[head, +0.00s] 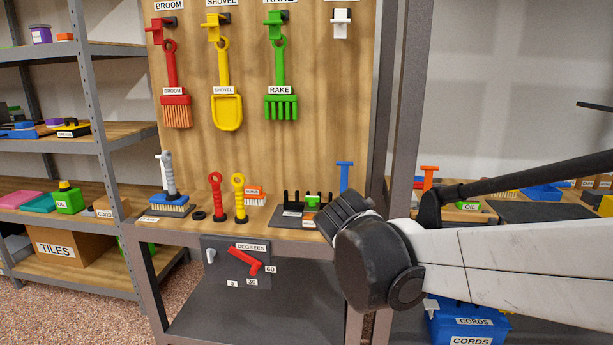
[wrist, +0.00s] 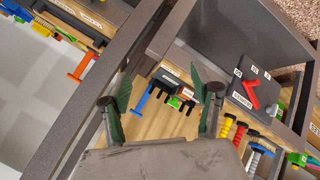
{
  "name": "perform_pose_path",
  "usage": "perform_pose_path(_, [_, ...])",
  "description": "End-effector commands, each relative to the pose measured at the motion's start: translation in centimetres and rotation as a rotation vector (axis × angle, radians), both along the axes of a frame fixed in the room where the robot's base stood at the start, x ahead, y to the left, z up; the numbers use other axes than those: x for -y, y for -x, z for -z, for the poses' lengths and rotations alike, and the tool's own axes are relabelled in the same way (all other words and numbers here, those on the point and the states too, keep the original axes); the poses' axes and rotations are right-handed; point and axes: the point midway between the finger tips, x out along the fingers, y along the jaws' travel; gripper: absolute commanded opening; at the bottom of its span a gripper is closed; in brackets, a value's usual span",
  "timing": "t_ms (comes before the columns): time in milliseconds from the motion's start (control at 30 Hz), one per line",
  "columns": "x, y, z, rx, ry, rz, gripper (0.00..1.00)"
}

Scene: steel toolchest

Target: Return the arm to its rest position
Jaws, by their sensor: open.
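My arm (head: 500,270) reaches in from the right edge of the head view, and its dark end stands in front of the bench's right post. The fingers are not clear in the head view. In the wrist view my gripper (wrist: 162,94) has its two dark green fingers spread wide apart with nothing held between them. Beyond the fingers are the wooden bench top, a blue T-handled tool (wrist: 141,99) and a dark rack (wrist: 176,82). The gripper appears apart from them.
The bench holds red (head: 215,196) and yellow (head: 239,197) handled tools, a brush (head: 168,197) and the rack (head: 296,216). A red lever (head: 246,261) sits on the degrees panel below. Tools hang on the pegboard (head: 320,100). A grey post (head: 401,110) stands near my arm.

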Motion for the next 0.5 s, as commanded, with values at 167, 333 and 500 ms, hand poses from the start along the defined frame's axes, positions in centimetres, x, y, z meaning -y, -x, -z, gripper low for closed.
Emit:
perform_pose_path(167, [3.5,5.2,-0.1,-0.032,-0.118,0.069,0.60])
perform_pose_path(333, [5.8,10.1,0.3,-0.055,-0.232,0.132,0.60])
perform_pose_path(500, [7.4,14.8,1.2,-0.070,-0.347,0.194,0.60])
